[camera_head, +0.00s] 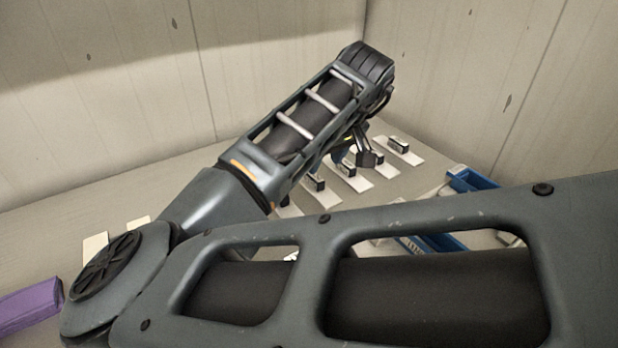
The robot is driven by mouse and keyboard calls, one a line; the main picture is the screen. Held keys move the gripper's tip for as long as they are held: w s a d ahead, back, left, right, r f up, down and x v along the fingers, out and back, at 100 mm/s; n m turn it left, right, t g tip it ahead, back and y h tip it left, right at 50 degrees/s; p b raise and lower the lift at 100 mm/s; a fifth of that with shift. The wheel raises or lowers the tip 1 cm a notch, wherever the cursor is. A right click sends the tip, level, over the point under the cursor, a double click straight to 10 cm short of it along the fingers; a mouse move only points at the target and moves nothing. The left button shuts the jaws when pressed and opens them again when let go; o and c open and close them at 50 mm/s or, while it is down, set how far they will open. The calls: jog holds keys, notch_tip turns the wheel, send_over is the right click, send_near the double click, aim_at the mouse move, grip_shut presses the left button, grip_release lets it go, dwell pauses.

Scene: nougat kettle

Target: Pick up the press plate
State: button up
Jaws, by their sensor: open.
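Several flat white plates, each with a dark block on top, lie in a row on the bench. One at the far right of the row is the clearest white plate (405,151), with its dark block (398,143) upright on it. Another plate (349,182) lies nearer. I cannot tell for sure which one is the press plate. My gripper (357,160) is open, pointing down over the row, just left of the far right plate. My own arm hides part of the row and much of the gripper. I cannot tell if the fingers touch a block.
A blue tray (474,180) stands right of the row, and another blue tray (432,244) is partly hidden behind my arm. A purple block (30,306) lies at the left edge. Pale flat pieces (95,247) lie near it. Walls (110,80) close the back and right.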

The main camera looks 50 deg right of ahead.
aim_at(314, 181)
jog(key=x, duration=0.3)
jog(key=w+x, duration=0.1)
jog(key=x, duration=0.2)
jog(key=shift+p, duration=0.4)
jog(key=shift+c, duration=0.3)
grip_shut()
